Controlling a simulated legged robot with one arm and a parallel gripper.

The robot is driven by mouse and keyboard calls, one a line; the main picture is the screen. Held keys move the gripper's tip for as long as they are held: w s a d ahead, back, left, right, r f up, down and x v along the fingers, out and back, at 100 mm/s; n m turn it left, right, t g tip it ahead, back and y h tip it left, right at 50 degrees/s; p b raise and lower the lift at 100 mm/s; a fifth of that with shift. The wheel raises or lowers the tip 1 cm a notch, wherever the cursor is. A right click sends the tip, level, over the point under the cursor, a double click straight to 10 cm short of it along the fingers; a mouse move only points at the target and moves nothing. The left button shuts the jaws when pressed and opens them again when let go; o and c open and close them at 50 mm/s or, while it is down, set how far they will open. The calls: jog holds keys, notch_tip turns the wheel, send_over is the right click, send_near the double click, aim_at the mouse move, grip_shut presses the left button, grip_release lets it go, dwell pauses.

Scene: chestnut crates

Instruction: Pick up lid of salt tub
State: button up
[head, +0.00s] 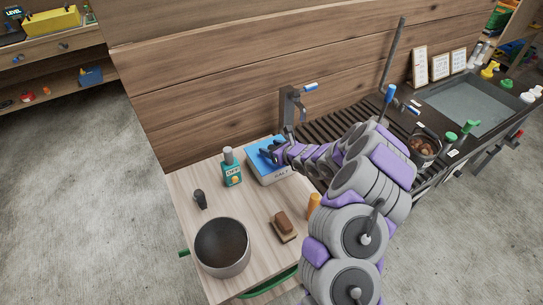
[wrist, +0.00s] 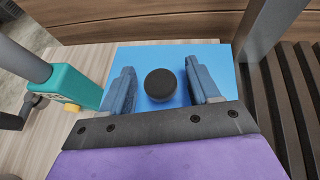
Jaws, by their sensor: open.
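The salt tub (head: 278,178) is a white box with "SALT" on its front, standing at the back of the wooden table. Its flat blue lid (head: 256,158) is on top. In the wrist view the blue lid (wrist: 140,58) has a round black knob (wrist: 165,85) on it. My gripper (wrist: 163,80) is open, with one finger on each side of the knob and a gap on both sides. In the head view my gripper (head: 276,150) is over the lid and hides part of it.
A teal bottle (head: 231,168) stands close left of the tub. A grey pot (head: 222,247), a brush (head: 284,226), an orange bottle (head: 313,206) and a small dark object (head: 200,199) are on the table (head: 245,205). A tap (head: 291,100) and wooden wall are behind; a slatted rack lies right.

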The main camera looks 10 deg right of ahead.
jog(key=c, duration=1.1)
jog(key=shift+w+r, duration=0.1)
